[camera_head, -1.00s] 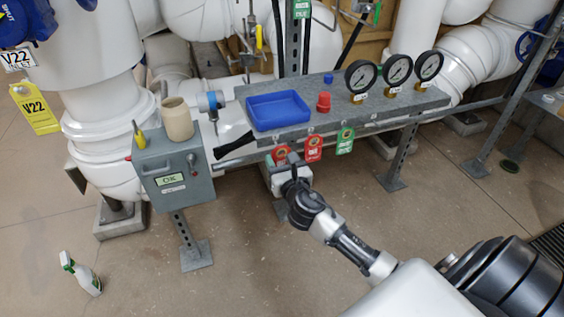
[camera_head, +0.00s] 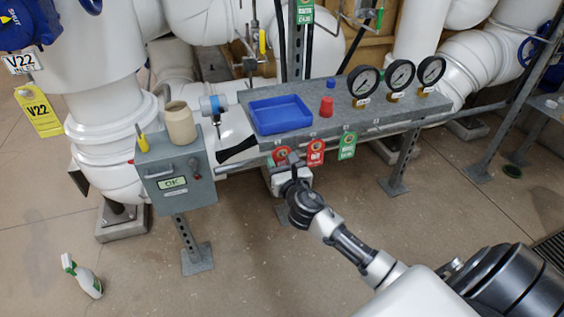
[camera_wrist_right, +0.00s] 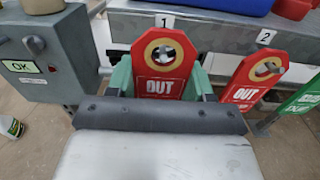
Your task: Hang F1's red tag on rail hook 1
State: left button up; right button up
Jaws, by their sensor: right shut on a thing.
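My right gripper (camera_head: 283,165) is at the front edge of the grey bench, below the label 1. It is shut on a red tag (camera_head: 281,153) marked OUT. In the right wrist view the red tag (camera_wrist_right: 163,72) stands upright between the green fingers (camera_wrist_right: 162,90). A metal hook end, rail hook 1 (camera_wrist_right: 163,54), shows in the tag's hole, under the label 1. I cannot tell whether the hook bears the tag's weight. My left gripper is not in view.
A second red tag (camera_head: 315,152) hangs at hook 2, close on the right, and a green tag (camera_head: 347,145) hangs beyond it. A grey OK box (camera_head: 174,172) stands left. A blue tray (camera_head: 280,114) and pressure gauges (camera_head: 399,76) are on the bench (camera_head: 340,104).

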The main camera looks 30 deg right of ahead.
jog(key=shift+w+d, duration=0.1)
jog(key=shift+w, duration=0.2)
jog(key=shift+f, duration=0.45)
dwell(0.3)
dwell(0.4)
jog(key=o, duration=0.8)
